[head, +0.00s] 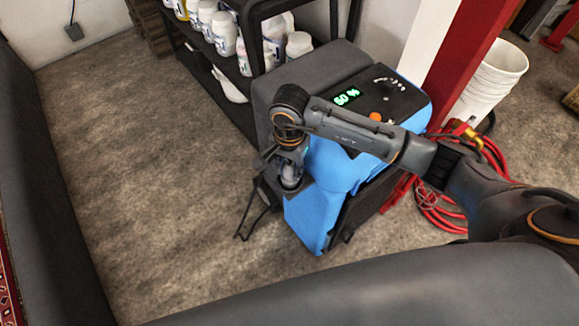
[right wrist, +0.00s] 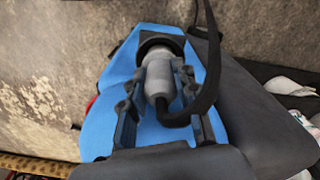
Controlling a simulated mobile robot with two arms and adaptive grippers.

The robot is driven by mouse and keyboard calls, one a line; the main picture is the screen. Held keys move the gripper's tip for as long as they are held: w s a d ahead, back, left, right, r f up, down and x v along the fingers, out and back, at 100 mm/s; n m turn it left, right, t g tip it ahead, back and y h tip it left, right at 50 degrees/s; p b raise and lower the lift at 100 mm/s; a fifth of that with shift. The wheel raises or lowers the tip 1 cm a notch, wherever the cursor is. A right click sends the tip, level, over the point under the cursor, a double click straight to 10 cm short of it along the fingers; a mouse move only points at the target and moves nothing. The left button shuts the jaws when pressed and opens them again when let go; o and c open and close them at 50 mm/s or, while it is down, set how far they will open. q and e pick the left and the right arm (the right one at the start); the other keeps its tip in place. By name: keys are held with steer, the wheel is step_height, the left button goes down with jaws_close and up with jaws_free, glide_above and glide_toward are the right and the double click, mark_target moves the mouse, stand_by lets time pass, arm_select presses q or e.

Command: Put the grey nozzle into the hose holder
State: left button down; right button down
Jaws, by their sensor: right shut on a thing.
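The grey nozzle (right wrist: 157,80) is between the two fingers of my right gripper (right wrist: 157,92), which is shut on it. A black hose runs from the nozzle's near end in the right wrist view. The hose holder (right wrist: 177,42) is a dark square plate with a round ring on the blue machine. The nozzle's far end lies at the ring's opening; how deep it sits I cannot tell. In the head view my right gripper (head: 289,165) points down over the holder (head: 297,193), with the nozzle (head: 290,176) partly hidden. My left gripper is out of view.
The blue and black machine (head: 312,222) has a lit green display on top. A black shelf (head: 232,90) with white bottles stands behind it. A red hose (head: 432,212) and white buckets (head: 490,85) are to the right. Bare floor lies to the left.

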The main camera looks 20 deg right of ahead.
steer(key=shift+f+b, duration=0.35)
steer(key=shift+f, duration=0.05)
steer(key=c, duration=0.9)
jaws_free()
steer(key=shift+c, duration=0.2)
step_height(320, 180, up, 12)
steer(key=shift+r, duration=0.1)
